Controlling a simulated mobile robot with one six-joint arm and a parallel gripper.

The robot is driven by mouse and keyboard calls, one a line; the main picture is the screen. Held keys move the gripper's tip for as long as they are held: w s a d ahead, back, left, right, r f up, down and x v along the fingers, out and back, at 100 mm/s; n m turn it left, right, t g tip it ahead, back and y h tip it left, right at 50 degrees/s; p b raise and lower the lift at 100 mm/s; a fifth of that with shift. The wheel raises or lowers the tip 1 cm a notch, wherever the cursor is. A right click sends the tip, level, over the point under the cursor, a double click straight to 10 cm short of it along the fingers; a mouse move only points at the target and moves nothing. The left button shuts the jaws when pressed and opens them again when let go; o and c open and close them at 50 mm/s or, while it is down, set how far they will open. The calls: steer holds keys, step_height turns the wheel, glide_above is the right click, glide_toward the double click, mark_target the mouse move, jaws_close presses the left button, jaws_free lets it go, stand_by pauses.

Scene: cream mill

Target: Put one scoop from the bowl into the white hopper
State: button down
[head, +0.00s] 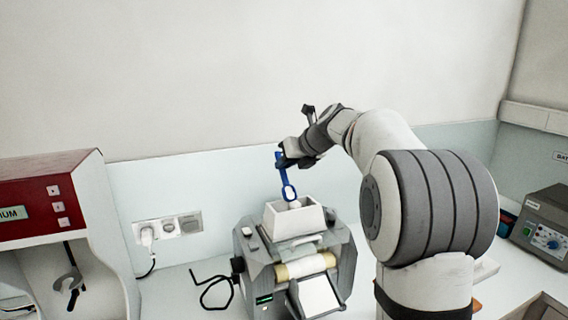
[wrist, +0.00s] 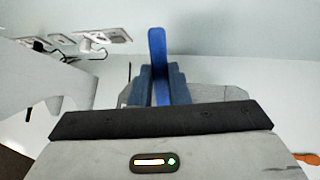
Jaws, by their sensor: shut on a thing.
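My gripper (head: 285,159) is shut on the handle of a blue scoop (head: 281,170). In the head view the scoop hangs steeply down, with its bowl end low over the white hopper (head: 280,222). A pale, whitish patch shows at the scoop's end and just below it in the hopper's mouth; I cannot tell how much is in the scoop. The hopper sits open on top of a grey mill (head: 252,262). In the wrist view the blue handle (wrist: 157,50) stands up between my fingers. The bowl that the task names is not clearly in view.
A red and white machine (head: 50,205) stands at the left. Wall sockets (head: 168,228) with a plug and a black cable are behind the mill. A grey device with a blue dial (head: 545,238) is at the far right.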

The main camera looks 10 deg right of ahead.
steer(key=shift+r+p, duration=3.05)
steer(key=shift+p, duration=0.55)
steer(key=shift+f, duration=0.1)
